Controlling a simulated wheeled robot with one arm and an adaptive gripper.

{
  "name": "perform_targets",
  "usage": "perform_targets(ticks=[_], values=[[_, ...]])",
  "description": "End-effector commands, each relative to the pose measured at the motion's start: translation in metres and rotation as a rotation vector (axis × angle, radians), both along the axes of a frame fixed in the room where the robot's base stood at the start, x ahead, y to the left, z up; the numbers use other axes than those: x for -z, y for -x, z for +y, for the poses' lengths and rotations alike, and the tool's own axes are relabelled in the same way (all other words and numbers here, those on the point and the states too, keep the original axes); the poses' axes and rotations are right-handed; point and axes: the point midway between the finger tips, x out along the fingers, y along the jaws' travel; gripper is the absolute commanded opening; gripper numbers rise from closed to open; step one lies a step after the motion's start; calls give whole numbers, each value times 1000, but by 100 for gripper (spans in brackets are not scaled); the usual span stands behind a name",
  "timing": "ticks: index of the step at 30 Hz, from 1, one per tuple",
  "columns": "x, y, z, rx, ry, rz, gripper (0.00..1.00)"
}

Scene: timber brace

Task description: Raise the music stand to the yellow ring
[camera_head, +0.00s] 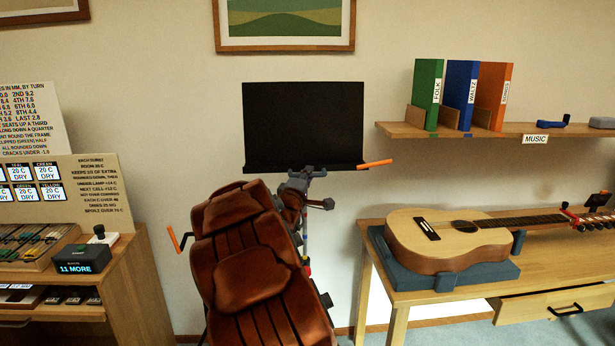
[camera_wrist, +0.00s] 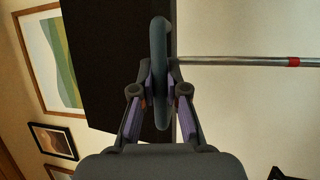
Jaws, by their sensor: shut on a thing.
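The music stand has a wide black desk (camera_head: 303,125) with a lip along its bottom edge, upright against the wall. Below it a thin grey pole (camera_head: 307,228) runs down, partly hidden by my brown arm. In the wrist view the desk (camera_wrist: 98,60) is turned sideways, and the pole (camera_wrist: 240,61) runs right to a red band (camera_wrist: 293,62). My gripper (camera_wrist: 158,90) is shut on a dark rounded handle (camera_wrist: 161,40) beside the desk's lower edge. In the head view my gripper (camera_head: 300,182) is just under the desk.
An orange pencil (camera_head: 375,163) sticks out past the lip's right end. At right, a guitar (camera_head: 450,238) lies on a wooden bench (camera_head: 550,250) with an open drawer (camera_head: 552,303), below a shelf (camera_head: 440,131) of binders. A cabinet (camera_head: 135,285) stands left. Wall above the desk is clear up to a picture frame (camera_head: 284,45).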

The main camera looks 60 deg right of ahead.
Motion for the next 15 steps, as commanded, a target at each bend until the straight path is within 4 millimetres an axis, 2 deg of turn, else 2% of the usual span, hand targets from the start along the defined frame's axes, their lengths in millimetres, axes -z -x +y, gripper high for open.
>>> perform_targets(ticks=[3,4,11,15], values=[[-4,-1,1,-2,7,-3,0],[-4,-1,1,-2,7,-3,14],[-2,0,0,-1,4,-2,38],[-1,0,0,-1,2,-1,39]])
